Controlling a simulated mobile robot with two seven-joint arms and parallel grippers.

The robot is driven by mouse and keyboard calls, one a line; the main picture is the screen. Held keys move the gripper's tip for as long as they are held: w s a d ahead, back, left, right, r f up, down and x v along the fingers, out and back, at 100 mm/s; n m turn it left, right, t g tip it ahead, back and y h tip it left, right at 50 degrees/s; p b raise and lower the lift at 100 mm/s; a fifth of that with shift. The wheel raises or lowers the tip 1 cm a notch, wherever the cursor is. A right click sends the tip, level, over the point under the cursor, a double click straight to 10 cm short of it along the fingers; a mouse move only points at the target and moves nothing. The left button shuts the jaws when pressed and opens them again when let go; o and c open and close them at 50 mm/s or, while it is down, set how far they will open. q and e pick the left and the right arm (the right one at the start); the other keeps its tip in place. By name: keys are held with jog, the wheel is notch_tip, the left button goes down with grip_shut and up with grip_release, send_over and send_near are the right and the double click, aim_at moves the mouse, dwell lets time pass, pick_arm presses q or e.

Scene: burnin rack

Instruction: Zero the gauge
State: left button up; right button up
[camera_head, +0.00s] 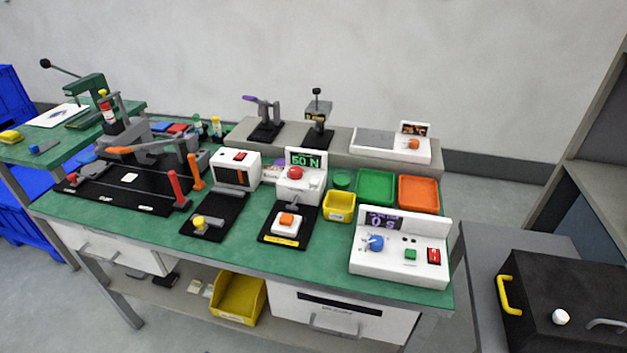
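The likely gauge is a white unit (289,188) at the middle of the green bench, with a lit green display (305,160) that appears to read "50 N". A red round button (295,173) sits on its front, with a white knob (315,181) to the right. In front of it, a black plate holds a white block with an orange button (287,219). A white control box (398,264) at the right front has a purple-lit display, a blue knob (376,242), a green button and a red switch. Neither of my grippers is in view.
A yellow bin (339,207), a green tray (376,187) and an orange tray (418,191) stand right of the gauge. A white box with a dark orange-striped front (235,169) stands left. A black case (560,300) with a yellow handle is at the far right.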

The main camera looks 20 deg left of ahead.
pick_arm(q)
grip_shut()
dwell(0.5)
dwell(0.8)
